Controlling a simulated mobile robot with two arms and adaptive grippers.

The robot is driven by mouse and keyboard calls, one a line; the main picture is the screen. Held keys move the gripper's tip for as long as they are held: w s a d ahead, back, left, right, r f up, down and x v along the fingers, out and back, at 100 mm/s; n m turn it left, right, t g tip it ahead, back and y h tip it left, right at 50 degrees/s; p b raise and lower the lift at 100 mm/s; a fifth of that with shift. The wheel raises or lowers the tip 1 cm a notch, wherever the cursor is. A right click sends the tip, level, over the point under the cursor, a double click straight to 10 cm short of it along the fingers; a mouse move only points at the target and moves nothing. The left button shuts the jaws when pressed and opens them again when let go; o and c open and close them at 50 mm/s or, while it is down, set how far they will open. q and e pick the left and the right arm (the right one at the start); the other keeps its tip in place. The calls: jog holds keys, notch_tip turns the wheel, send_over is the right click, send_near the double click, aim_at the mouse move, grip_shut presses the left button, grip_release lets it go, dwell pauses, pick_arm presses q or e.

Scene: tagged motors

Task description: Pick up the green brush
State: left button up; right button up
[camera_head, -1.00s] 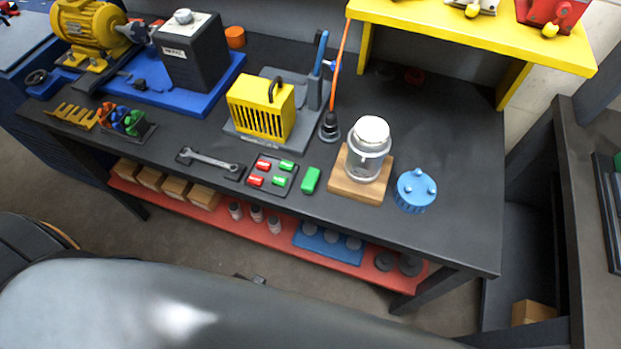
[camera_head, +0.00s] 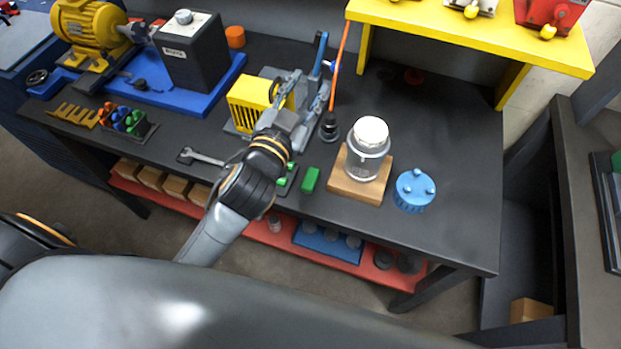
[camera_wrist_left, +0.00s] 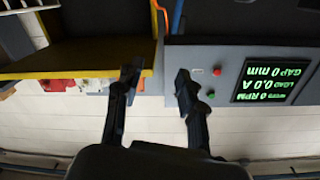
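A green block (camera_head: 310,180), which may be the green brush, lies on the dark bench just right of a small tray. Two green pieces and two red pieces sat in that tray in the earlier head view; my left arm now hides most of it, with a little green (camera_head: 283,181) showing. My left gripper (camera_head: 306,88) is over the back of the bench, above the yellow slotted box's base and beyond the green block. Its fingers are apart and empty, as the left wrist view (camera_wrist_left: 156,78) also shows. My right gripper is not in view.
A glass jar (camera_head: 367,160) on a wooden block and a blue knobbed cap (camera_head: 415,188) stand to the right. The yellow box (camera_head: 248,103), an orange upright rod (camera_head: 340,60) and a yellow shelf (camera_head: 450,25) are near the gripper.

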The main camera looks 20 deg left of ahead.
pick_arm(q)
jog(key=s+d+r+m+t+h, duration=0.2)
jog(key=d+r+m+h, duration=0.95)
jog(key=r+h, duration=0.2)
jog(key=s+d+f+m+g+h, duration=0.3)
jog(key=s+d+m+g+h, duration=0.55)
jog(key=m+g, duration=1.1)
jog(key=y+p, duration=0.2)
jog(key=y, duration=2.1)
send_over(310, 178)
jog(key=shift+m+g, duration=0.25)
jog(key=shift+m, duration=0.15)
notch_tip(310, 178, down, 26)
jog(key=shift+w+f, duration=0.1)
jog(key=shift+w, duration=0.05)
jog(key=shift+f+p, duration=0.55)
notch_tip(310, 178, down, 4)
jog(key=shift+r+p, duration=0.15)
jog(key=shift+p, duration=0.6)
jog(key=shift+f, duration=0.35)
grip_shut()
